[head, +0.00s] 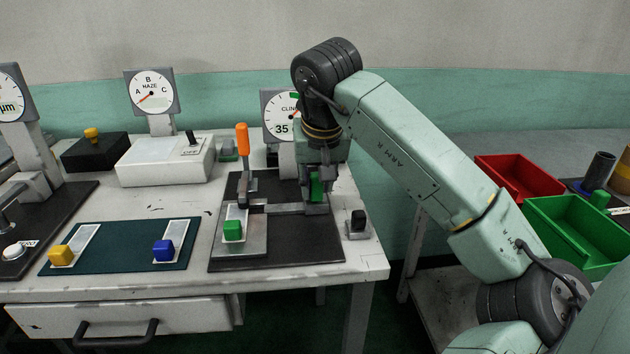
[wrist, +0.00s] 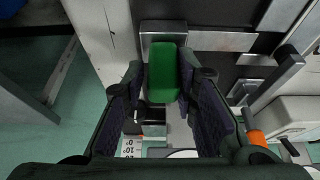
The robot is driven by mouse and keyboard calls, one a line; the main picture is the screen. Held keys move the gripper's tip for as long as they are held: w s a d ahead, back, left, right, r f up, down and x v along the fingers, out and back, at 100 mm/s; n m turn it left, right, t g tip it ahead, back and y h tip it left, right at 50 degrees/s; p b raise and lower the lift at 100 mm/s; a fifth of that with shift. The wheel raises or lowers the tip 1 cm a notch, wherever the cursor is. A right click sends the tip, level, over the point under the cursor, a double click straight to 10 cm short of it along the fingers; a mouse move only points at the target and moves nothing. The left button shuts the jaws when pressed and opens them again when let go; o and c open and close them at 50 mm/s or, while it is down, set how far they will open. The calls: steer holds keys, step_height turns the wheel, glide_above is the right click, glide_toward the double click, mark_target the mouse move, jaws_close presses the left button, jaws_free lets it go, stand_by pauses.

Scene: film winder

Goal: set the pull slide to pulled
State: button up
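A green block-shaped grip (head: 316,187) stands at the right end of a metal bar on the film winder, on its black base (head: 278,254); I take it for the pull slide's grip. My gripper (head: 318,178) points down over it. In the wrist view the green grip (wrist: 163,72) sits between my two fingertips (wrist: 164,85), which press close on both sides with almost no gap. My gripper looks shut on it. The slide's markings cannot be read. In the head view my gripper hides the grip's upper part.
A black switch (head: 358,222) stands at the table's right edge. Red (head: 518,178) and green bins (head: 575,232) stand at right.

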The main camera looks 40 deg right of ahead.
steer(key=o, duration=0.4)
steer(key=shift+s+d, duration=0.1)
steer(key=shift+d, duration=0.1)
steer(key=shift+a+r, duration=0.1)
steer(key=shift+r, duration=0.05)
steer(key=v, duration=1.1)
steer(key=shift+r, duration=0.4)
steer(key=shift+s, duration=0.1)
